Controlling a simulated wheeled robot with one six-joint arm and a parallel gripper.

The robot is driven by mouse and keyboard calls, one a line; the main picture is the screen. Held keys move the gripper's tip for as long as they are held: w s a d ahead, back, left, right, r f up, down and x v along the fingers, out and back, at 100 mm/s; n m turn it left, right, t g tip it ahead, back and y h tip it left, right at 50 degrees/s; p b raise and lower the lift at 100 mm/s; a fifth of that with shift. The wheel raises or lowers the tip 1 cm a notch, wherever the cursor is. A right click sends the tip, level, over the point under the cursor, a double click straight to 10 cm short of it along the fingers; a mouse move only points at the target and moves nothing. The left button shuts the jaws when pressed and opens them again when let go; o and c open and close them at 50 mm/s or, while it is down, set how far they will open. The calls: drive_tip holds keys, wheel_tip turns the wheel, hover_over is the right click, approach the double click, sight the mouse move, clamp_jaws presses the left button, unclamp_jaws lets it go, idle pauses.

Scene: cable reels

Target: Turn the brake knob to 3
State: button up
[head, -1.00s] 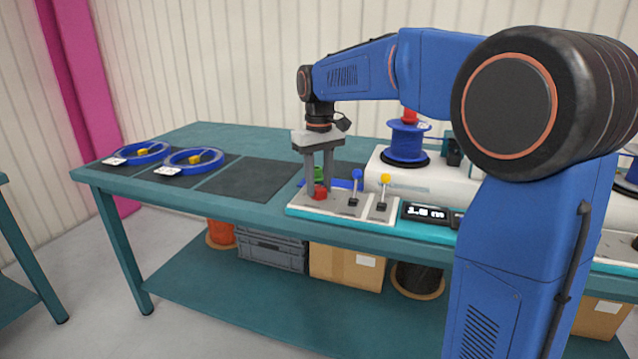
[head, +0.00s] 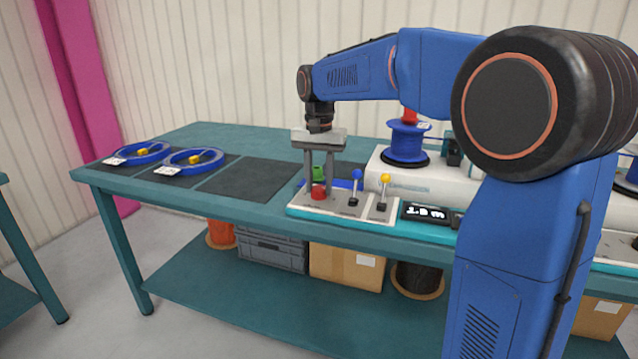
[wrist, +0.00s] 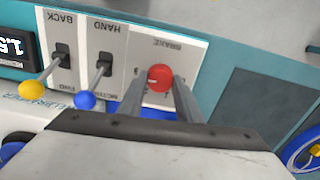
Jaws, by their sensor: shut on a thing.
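The brake knob (head: 318,192) is red and sits on the light grey panel (head: 300,205) at the bench's front edge. It also shows in the wrist view (wrist: 159,77), under the upside-down word BRAKE. My gripper (head: 319,190) points straight down, with one finger on each side of the knob, shut on it. In the wrist view my gripper (wrist: 161,84) partly covers the knob's scale. I cannot clearly read its numbers or which one the knob points to.
A blue-tipped lever (wrist: 85,100) marked HAND and MOTOR stands close beside the knob. A yellow-tipped lever (wrist: 32,90) and a display (wrist: 12,46) are beyond it. A blue reel (head: 407,143) stands behind. Dark mats (head: 250,180) and blue coils (head: 193,161) lie to the left.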

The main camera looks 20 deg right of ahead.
sight(319, 188)
drive_tip(key=shift+m, duration=0.5)
drive_tip(key=o, duration=1)
drive_tip(key=shift+o, duration=0.2)
drive_tip(key=shift+r, duration=0.1)
wheel_tip(319, 188, up, 17)
drive_tip(key=shift+r, duration=0.15)
